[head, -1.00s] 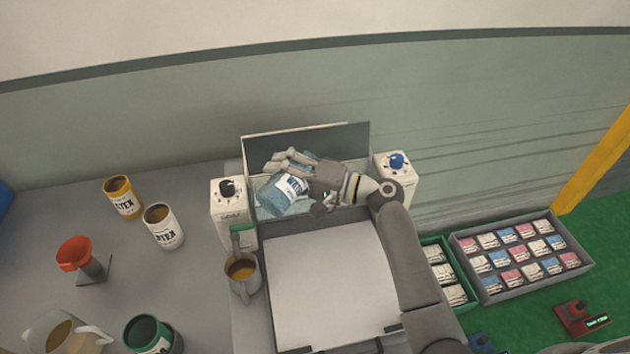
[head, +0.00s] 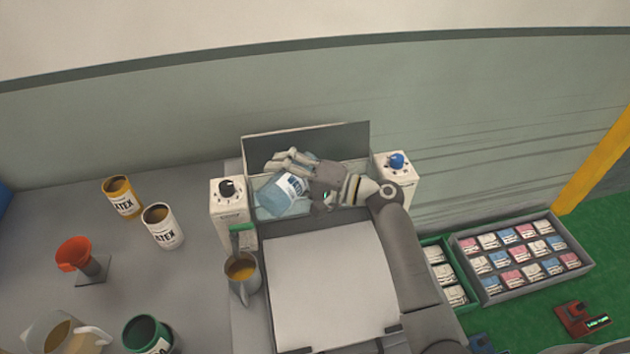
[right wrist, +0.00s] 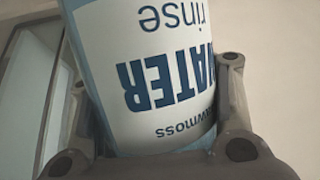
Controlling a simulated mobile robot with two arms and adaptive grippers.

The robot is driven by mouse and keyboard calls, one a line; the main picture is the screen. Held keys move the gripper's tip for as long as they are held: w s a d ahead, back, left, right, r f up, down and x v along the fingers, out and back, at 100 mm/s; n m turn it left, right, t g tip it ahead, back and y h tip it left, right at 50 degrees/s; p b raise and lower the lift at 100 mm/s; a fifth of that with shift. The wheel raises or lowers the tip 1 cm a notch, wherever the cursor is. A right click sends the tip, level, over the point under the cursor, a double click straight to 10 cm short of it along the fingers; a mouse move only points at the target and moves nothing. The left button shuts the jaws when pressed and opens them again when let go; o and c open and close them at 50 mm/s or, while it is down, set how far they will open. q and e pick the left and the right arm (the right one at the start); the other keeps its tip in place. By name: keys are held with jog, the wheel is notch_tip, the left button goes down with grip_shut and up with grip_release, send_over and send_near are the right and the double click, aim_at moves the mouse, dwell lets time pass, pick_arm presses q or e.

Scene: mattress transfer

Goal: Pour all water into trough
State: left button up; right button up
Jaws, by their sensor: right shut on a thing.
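A blue bottle (head: 281,193) with a white label lies tilted over the trough (head: 262,214), its far end pointing down and left. My right gripper (head: 300,180) is shut on it. In the right wrist view the bottle (right wrist: 160,70) fills the space between the two fingers, and its label reads "WATER rinse" upside down. The trough is a narrow box behind a white sheet, with an upright back panel. Whether water is flowing out cannot be told. My left gripper is not in view.
White knob boxes (head: 229,206) (head: 397,180) flank the trough. A tray of packets (head: 520,258) lies right.

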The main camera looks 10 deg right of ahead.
jog(key=shift+w+d+f+m+t+b, duration=0.1)
jog(key=shift+f+m+t+b, duration=0.15)
jog(key=shift+m, duration=0.4)
jog(key=shift+w+d+f+m+t+b, duration=0.15)
jog(key=shift+m+b, duration=0.2)
jog(key=shift+m, duration=0.3)
dwell(2.0)
jog(key=shift+r, duration=0.1)
dwell(0.4)
